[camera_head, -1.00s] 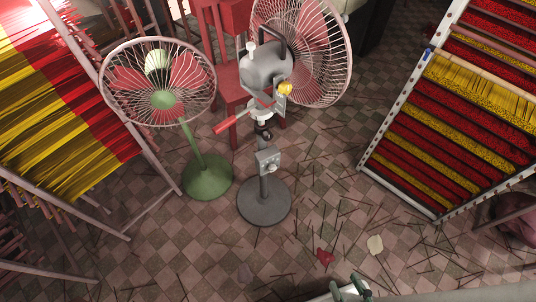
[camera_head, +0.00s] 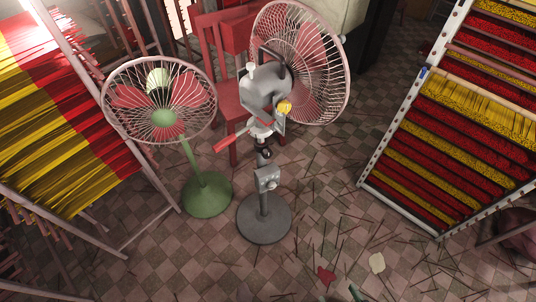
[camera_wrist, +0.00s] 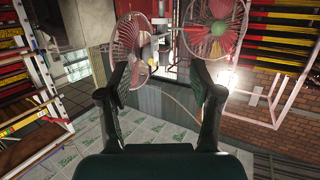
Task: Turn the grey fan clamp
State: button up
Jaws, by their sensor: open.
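The grey fan (camera_head: 265,88) stands upright on a round dark base, its pinkish wire cage facing right. Below its motor, the clamp (camera_head: 262,133) sits around the pole with a red-handled lever (camera_head: 228,144) pointing left and down. A dark knob shows just under it. My gripper (camera_wrist: 160,72) is open and empty in the wrist view, its two dark fingers wide apart. The grey fan (camera_wrist: 130,40) appears beyond the left finger there, well apart from it. Its clamp is too small to make out in that view. The head view shows only a sliver at its bottom edge.
A green fan (camera_head: 160,112) stands close left of the grey fan. A red chair (camera_head: 232,95) is behind both. Racks of red and yellow incense (camera_head: 455,125) stand at right and left. The tiled floor in front is open, with scattered sticks and a red scrap (camera_head: 326,275).

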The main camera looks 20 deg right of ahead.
jog(key=w+f+n+t, duration=0.1)
jog(key=w+f, duration=0.6)
jog(key=w, duration=0.2)
jog(key=n+t+y, duration=0.1)
jog(key=n+y, duration=0.2)
jog(key=n, duration=0.1)
send_near(268, 155)
jog(key=w, duration=0.3)
jog(key=w+a, duration=0.1)
jog(key=w, duration=0.6)
jog(key=shift+w+a+f, duration=0.25)
jog(key=shift+w+a, duration=0.05)
jog(key=shift+a, duration=0.05)
jog(key=c, duration=1.2)
jog(key=shift+o, duration=0.2)
